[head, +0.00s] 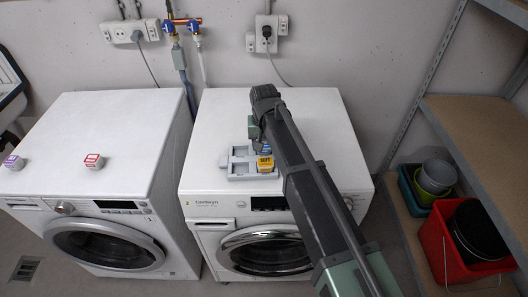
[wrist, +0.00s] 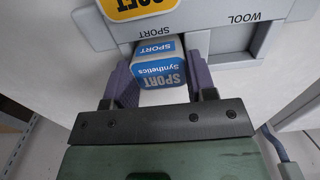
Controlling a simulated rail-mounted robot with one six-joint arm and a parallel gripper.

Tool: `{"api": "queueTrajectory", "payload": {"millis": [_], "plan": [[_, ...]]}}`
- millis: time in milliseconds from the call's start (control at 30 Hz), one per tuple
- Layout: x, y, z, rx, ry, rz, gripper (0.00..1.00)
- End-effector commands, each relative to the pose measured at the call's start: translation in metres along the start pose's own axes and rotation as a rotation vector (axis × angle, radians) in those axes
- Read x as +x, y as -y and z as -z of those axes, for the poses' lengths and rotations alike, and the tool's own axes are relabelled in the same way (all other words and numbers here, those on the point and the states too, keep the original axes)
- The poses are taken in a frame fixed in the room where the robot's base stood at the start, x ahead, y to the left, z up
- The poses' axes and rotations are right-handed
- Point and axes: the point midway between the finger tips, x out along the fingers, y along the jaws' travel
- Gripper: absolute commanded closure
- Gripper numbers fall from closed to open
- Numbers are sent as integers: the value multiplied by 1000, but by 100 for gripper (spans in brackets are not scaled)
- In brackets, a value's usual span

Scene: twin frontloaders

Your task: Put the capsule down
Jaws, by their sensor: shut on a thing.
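My gripper (wrist: 159,78) is shut on a capsule (wrist: 158,66) with a blue and white label reading SPORT Synthetics. One purple-grey finger is on each side of it. The capsule is at the edge of a grey tray (wrist: 100,27), near a SPORT marking; I cannot tell whether it rests on anything. In the head view the tray (head: 239,177) lies on top of the right washing machine, and my arm hides the held capsule. A yellow SOFT capsule (head: 265,163) sits in the tray; its edge also shows in the wrist view (wrist: 138,8).
A WOOL marking shows on the tray right of SPORT. Two more capsules, purple (head: 14,162) and red (head: 94,161), stand on the left washing machine (head: 110,120). The right machine's top (head: 220,115) is clear around the tray. A shelf with buckets (head: 465,240) is at right.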

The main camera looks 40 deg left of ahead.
Motion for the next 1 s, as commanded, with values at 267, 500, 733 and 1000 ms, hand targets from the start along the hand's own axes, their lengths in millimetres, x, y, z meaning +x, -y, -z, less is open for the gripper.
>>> {"api": "queueTrajectory", "payload": {"millis": [267, 500, 733, 1000], "plan": [[3, 0, 0, 0, 0, 0, 71], [4, 0, 0, 0, 0, 0, 24], [4, 0, 0, 0, 0, 0, 23], [-27, 0, 0, 0, 0, 0, 23]]}}
